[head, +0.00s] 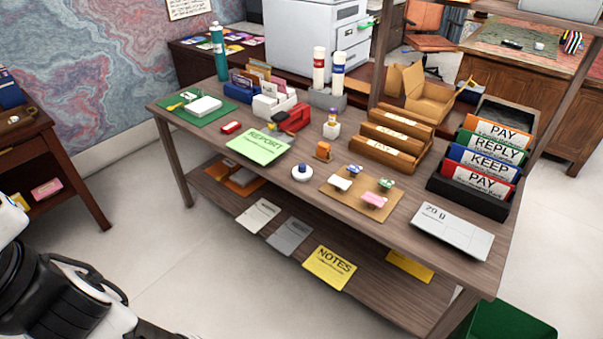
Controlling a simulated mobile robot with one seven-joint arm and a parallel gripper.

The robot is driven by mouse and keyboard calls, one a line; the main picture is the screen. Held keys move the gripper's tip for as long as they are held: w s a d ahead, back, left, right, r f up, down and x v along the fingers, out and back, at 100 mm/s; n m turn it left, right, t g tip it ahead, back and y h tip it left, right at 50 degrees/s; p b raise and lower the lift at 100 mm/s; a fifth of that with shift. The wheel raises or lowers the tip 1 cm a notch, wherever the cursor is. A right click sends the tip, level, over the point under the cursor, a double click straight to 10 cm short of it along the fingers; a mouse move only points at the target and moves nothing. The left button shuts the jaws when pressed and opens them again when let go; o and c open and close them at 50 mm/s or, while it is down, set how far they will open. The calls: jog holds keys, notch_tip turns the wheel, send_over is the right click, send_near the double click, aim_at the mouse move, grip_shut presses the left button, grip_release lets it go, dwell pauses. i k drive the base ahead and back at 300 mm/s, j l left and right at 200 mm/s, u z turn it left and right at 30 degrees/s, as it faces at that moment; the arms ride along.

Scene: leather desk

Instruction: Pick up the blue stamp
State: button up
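A small round object with a white base and a blue top (301,172) sits upright near the front edge of the wooden table (400,219); it is the best match for the blue stamp, but it is too small to be certain. It stands between the green REPORT sheet (258,147) and a tan board (345,199). Nothing touches it. Dark and white parts of my own body show at the lower left, apart from the table. My gripper's fingers are not visible.
Small white, green and pink items (373,199) lie on the tan board. An orange block (323,151) stands behind the blue-topped object. A red device (295,119), wooden trays (388,152) and labelled folders (485,165) stand farther back. Open floor (160,245) lies in front.

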aim_at(354, 168)
jog(key=i+l, duration=0.25)
jog(key=i, duration=0.15)
jog(key=i+l, duration=0.25)
jog(key=i, duration=0.15)
jog(key=i+l, duration=0.25)
jog(key=i, duration=0.15)
jog(key=l+z, duration=0.05)
